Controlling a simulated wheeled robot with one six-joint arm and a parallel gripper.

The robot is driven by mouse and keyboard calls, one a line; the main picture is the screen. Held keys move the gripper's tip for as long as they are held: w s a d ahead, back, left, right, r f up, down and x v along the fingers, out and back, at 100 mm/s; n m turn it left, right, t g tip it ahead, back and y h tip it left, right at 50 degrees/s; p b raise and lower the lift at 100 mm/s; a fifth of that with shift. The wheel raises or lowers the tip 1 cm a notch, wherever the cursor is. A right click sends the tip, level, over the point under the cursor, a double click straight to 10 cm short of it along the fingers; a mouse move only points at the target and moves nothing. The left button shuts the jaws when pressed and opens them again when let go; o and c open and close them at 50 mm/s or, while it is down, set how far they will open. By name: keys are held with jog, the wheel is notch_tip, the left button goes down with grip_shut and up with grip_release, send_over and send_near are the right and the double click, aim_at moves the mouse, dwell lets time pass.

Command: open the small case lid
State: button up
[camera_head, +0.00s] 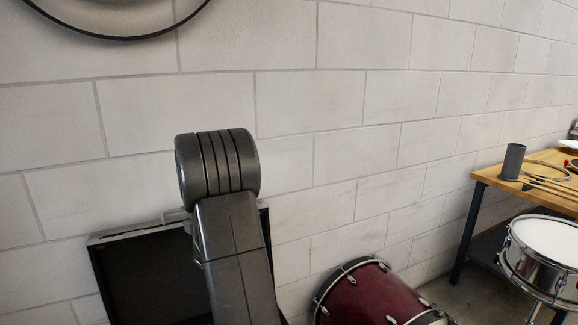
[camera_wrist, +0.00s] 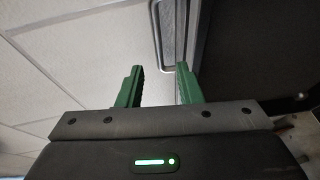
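The small case lid (camera_head: 140,280) stands raised in front of the block wall in the head view. Its dark inner side faces me, with a grey rim and a handle (camera_head: 173,216) at the top edge. My arm covers its right part. In the wrist view, the lid's grey rim (camera_wrist: 193,35) and dark inner side (camera_wrist: 260,50) fill the upper right. My gripper (camera_wrist: 159,85) has two green fingers, spread apart with nothing seen held between them. The right finger overlaps the rim in the picture; I cannot tell whether it touches. My gripper is hidden behind my arm in the head view.
A dark red drum (camera_head: 372,296) lies to the right of the case. Farther right stand a chrome snare drum (camera_head: 535,262) and a wooden bench (camera_head: 520,186) with a dark cup (camera_head: 513,161) and sticks. The block wall (camera_head: 330,120) is close behind the lid.

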jog(key=shift+m+g+h, duration=0.3)
jog(key=shift+g+h, duration=0.2)
jog(key=shift+h, duration=0.1)
jog(key=shift+w+a+f+p, duration=0.1)
jog(key=shift+w+a+p, duration=0.35)
jog(key=shift+w+p, duration=0.8)
jog(key=shift+w+a+f+p, duration=0.1)
jog(key=shift+w+a+p, duration=0.5)
jog(key=shift+p, duration=1.15)
jog(key=shift+w+a+p, duration=0.35)
jog(key=shift+w+p, duration=0.65)
jog(key=shift+p, duration=0.5)
jog(key=b+v, duration=0.2)
jog(key=v, duration=1.2)
jog(key=shift+f+b, duration=0.25)
jog(key=shift+b, duration=0.15)
jog(key=shift+w+d, duration=0.1)
